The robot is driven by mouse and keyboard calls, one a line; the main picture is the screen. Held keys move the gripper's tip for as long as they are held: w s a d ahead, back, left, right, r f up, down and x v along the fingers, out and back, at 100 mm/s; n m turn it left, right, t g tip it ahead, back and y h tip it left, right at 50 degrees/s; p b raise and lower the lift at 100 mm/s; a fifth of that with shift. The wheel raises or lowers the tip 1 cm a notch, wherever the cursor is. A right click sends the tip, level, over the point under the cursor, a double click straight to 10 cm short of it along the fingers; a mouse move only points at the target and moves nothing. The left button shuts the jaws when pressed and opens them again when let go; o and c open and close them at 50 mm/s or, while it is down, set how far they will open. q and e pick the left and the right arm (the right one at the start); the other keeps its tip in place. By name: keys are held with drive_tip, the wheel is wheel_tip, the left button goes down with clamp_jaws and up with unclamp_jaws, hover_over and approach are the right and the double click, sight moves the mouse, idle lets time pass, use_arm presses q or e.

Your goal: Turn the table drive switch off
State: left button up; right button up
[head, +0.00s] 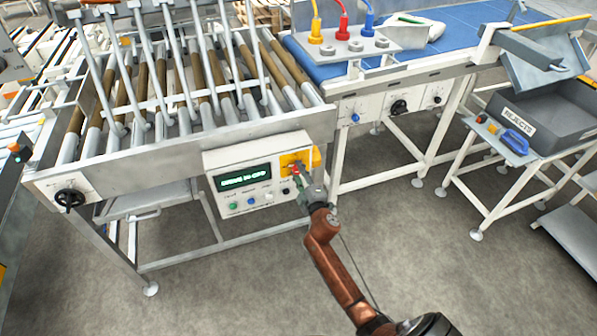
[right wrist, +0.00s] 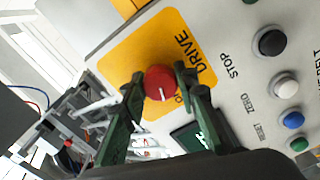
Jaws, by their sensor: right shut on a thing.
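The drive switch is a round red knob (right wrist: 158,80) on a yellow plate (right wrist: 122,62) lettered DRIVE, in the right wrist view. Its white mark points toward the bottom of that view; a smaller label beside it is partly covered. My right gripper (right wrist: 158,88) has one green finger on each side of the knob and is shut on it. In the head view the yellow plate (head: 289,160) is at the upper right of the white control panel (head: 222,165), and my right gripper (head: 298,175) reaches it from below, hiding most of the knob. My left gripper is not in view.
Below the panel's green-lit display (head: 243,177) are several push buttons; STOP (right wrist: 271,42) is black. The panel hangs on the roller table's (head: 170,150) front side. A blue belt conveyor (head: 450,25) and a grey REJECTS bin (head: 555,110) stand right. Open floor lies in front.

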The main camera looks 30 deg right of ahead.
drive_tip(key=shift+n, duration=2)
drive_tip(key=o, duration=1.2)
drive_tip(key=shift+s+a+f, duration=0.1)
drive_tip(key=shift+s, duration=0.4)
drive_tip(key=v, duration=1.1)
